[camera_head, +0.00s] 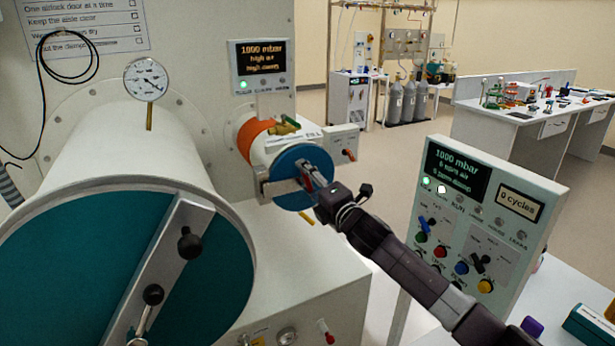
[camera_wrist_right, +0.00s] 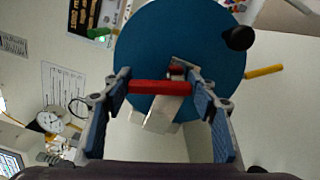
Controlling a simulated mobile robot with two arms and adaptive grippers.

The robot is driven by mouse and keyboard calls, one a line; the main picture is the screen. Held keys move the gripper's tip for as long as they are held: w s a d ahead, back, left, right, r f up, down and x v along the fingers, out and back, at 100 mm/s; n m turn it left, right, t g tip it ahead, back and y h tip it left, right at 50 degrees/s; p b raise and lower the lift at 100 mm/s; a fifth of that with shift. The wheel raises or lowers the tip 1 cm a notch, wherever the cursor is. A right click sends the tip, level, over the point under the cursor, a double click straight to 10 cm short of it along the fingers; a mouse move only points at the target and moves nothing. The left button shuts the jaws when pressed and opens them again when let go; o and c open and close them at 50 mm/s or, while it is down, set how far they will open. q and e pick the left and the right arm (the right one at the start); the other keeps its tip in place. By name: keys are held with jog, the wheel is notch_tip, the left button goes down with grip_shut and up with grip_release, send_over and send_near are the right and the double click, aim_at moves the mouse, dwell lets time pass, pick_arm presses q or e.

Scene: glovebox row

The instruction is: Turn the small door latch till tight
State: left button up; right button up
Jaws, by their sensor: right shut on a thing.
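The small airlock door (camera_head: 287,163) is a blue disc on the front of the short white cylinder, right of the big door. It fills the upper middle of the right wrist view (camera_wrist_right: 200,45). The latch, a red bar (camera_wrist_right: 160,87) on a metal bracket, lies across the door's face, level in the wrist view. My right gripper (camera_head: 316,187) reaches in from the lower right, its two blue-padded fingers (camera_wrist_right: 161,93) closed on the ends of the red bar. In the head view the gripper partly hides the latch. My left gripper is not in view.
The big teal door (camera_head: 70,275) with its metal bar and black knobs stands close at left. A control panel (camera_head: 480,220) stands to the right, beside my right arm.

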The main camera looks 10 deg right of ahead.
jog(key=m, duration=0.3)
jog(key=m+p, duration=0.1)
jog(key=m, duration=0.2)
jog(key=shift+d+f+m+p, duration=0.1)
jog(key=shift+d+m+p, duration=0.1)
jog(key=shift+m+p, duration=0.1)
jog(key=m, duration=0.4)
jog(key=m+p, duration=0.1)
jog(key=m, duration=0.1)
jog(key=shift+w+d+f, duration=0.1)
jog(key=shift+d+f, duration=0.05)
jog(key=shift+f, duration=0.1)
jog(key=o, duration=1.2)
jog(key=v, duration=1.2)
jog(key=shift+r, duration=0.1)
